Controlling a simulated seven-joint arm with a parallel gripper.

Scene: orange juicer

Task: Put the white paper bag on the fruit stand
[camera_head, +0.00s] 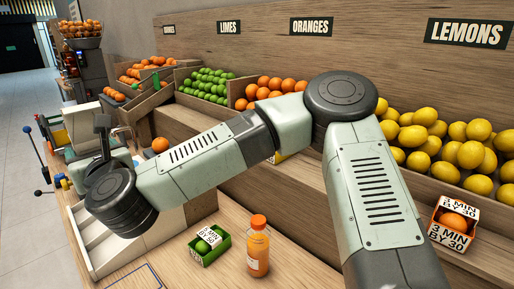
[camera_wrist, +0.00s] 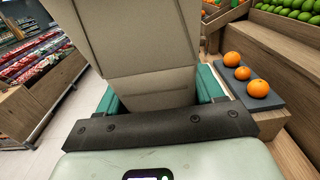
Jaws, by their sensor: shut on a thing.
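The paper bag (camera_wrist: 140,40) fills the middle of the wrist view. It looks beige-grey in this light, with a fold across its front. My gripper (camera_wrist: 160,92), with green fingers on either side, is shut on its lower part. In the head view the gripper end is mostly hidden behind my wrist, at the left. A pale upright shape (camera_head: 82,122) beyond it looks like the bag. The wooden fruit stand (camera_head: 190,122) runs along the wall with crates of oranges, limes and lemons. The bag appears in front of its left part.
A bottle of orange juice (camera_head: 258,246) and a green carton of limes (camera_head: 209,244) stand on the wooden counter. A carton with an orange (camera_head: 454,222) is at the right. Several oranges (camera_wrist: 243,73) sit on a dark board beside my gripper. A white stepped rack (camera_head: 88,232) is below my wrist.

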